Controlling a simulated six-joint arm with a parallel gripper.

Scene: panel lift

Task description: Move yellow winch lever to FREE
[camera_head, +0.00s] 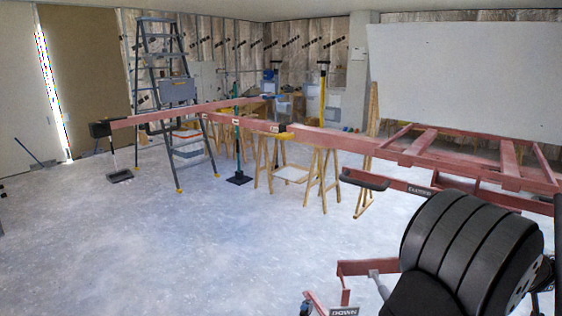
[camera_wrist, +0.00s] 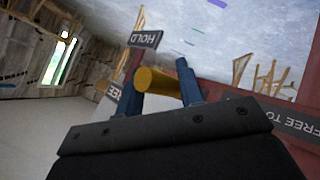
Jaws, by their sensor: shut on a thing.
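The yellow winch lever (camera_wrist: 157,86) shows in the wrist view as a short rounded yellow bar. My gripper (camera_wrist: 160,68) has a blue finger on each side of it and is shut on it. A dark HOLD label (camera_wrist: 146,40) is beyond the lever, above and slightly left of it. The dark gripper body hides the lower part of the view. In the head view I cannot make out the lever or the gripper's fingers.
The red panel lift frame (camera_head: 430,160) fills the right of the head view, with a long red beam (camera_head: 335,138) reaching left. A large white panel (camera_head: 465,80) stands behind. A stepladder (camera_head: 165,100) and sawhorses (camera_head: 322,175) stand farther back.

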